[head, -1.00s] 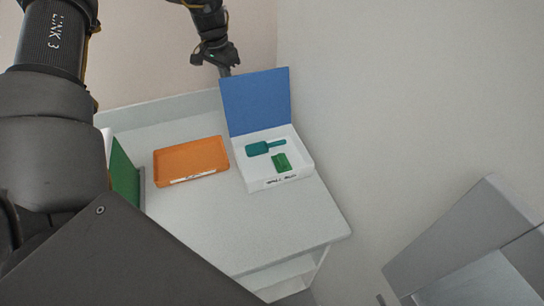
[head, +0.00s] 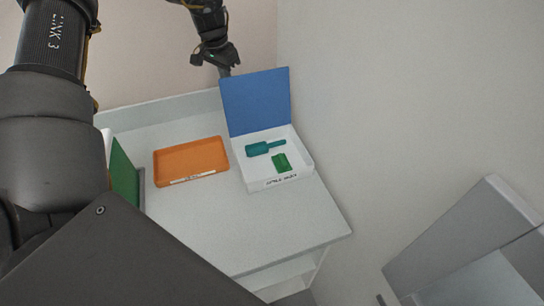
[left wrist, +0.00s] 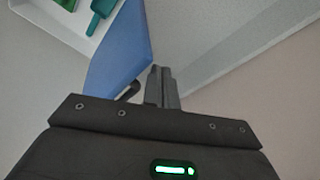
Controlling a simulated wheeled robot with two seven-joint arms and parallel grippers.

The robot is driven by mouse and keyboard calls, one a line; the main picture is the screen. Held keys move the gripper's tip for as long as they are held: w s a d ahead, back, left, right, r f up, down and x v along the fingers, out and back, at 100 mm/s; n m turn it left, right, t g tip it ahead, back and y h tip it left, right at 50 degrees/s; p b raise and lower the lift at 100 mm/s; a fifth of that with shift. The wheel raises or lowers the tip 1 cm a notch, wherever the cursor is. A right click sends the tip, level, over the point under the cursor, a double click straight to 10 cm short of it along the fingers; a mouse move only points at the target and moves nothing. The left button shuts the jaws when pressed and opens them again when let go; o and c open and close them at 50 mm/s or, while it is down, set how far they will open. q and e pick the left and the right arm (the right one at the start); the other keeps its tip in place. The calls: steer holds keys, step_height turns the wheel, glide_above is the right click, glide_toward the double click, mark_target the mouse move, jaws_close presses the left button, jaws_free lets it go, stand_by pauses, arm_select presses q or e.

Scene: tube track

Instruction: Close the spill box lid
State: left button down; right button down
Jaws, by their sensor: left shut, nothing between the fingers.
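The spill box (head: 275,182) is a white open box at the right of the table. Its blue lid (head: 256,102) stands up along the box's back edge. A teal scoop (head: 258,149) and a green piece (head: 281,162) lie inside. My left gripper (head: 225,73) is behind the lid's upper left edge. In the left wrist view its fingers (left wrist: 161,75) are together and empty, close beside the blue lid (left wrist: 122,50). I cannot tell whether they touch it. The teal scoop (left wrist: 101,10) also shows there, at the top left. My right gripper is out of view.
An orange tray (head: 190,174) lies left of the box on the white table (head: 240,225). A green panel (head: 124,175) stands at the table's left side. A wall (head: 410,110) runs close along the right. The table's front part is clear.

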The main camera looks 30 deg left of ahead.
arm_select(q)
steer(key=shift+d, duration=0.1)
stand_by(0.3)
steer(key=shift+s+d+r+b, duration=0.15)
steer(key=shift+s+d+b, duration=0.25)
steer(key=shift+d, duration=0.1)
steer(key=s+d+r+b, duration=0.2)
steer(key=s+d, duration=0.2)
steer(key=d, duration=0.1)
steer(key=shift+r+b, duration=0.2)
steer(key=shift+b, duration=0.2)
steer(key=shift+r, duration=0.1)
step_height(320, 180, up, 8)
steer(key=p, duration=0.3)
steer(key=shift+p, duration=0.35)
steer(key=shift+a, duration=0.1)
